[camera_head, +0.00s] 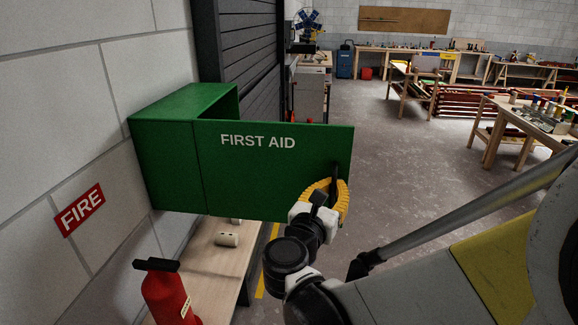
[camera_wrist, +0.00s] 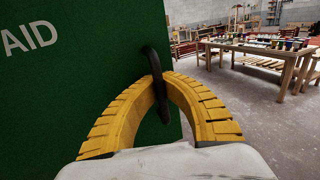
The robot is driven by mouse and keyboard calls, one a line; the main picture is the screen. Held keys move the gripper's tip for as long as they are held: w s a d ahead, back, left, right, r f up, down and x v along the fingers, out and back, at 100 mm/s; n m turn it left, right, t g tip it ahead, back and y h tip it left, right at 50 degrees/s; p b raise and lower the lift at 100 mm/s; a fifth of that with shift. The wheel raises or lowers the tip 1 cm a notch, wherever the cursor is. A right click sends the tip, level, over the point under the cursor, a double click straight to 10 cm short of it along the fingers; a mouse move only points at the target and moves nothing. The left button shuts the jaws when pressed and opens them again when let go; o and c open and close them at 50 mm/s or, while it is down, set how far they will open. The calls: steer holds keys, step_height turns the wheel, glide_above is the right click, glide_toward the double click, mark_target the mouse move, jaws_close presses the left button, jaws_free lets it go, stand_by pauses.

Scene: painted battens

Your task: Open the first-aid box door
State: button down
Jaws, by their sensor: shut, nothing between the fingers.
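The green first-aid box (camera_head: 165,150) is on the wall at the left in the head view. Its door (camera_head: 245,175), lettered FIRST AID, stands swung out from the box, reaching right into the room. The door also fills the left of the wrist view (camera_wrist: 70,90). A black bar handle (camera_wrist: 150,60) is near the door's free edge. My gripper (camera_head: 338,185) is at this handle. In the wrist view, its yellow fingers (camera_wrist: 165,80) arch together at the handle, whose lower end shows between them. I cannot tell whether they touch it. The box's inside is hidden.
A red fire extinguisher (camera_head: 166,292) stands at the lower left, near a wooden bench top (camera_head: 215,262) below the box. A FIRE sign (camera_head: 80,210) is on the wall. Open floor (camera_head: 375,150) lies right of the door, with a cluttered table (camera_head: 530,115) farther right.

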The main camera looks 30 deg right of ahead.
steer(key=shift+s+a, duration=0.1)
steer(key=shift+a, duration=0.1)
steer(key=c, duration=1.5)
jaws_free()
steer(key=shift+a, duration=0.1)
steer(key=v, duration=1.2)
